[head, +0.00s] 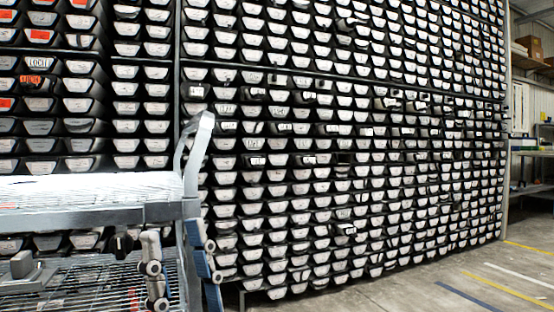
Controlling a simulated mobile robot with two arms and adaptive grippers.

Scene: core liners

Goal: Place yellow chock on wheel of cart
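No yellow chock shows in the head view. The metal cart (90,217) stands at the left, cut off by the left and bottom picture edges. Its bent grey handle (197,150) rises at its right end. The cart's wheels are out of view. Grey jointed parts with round pins, which seem to be my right gripper (155,272), show in front of the cart's right end. They run out of the bottom of the picture. I cannot tell whether the fingers are open or shut, and I see nothing held. My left gripper is not in view.
A tall rack of core liners (350,140) fills the back. A white load (90,187) lies on the cart's top, above a wire shelf (80,280). Bare concrete floor (420,285) with painted lines is free at the lower right. A workbench (530,153) stands at the far right.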

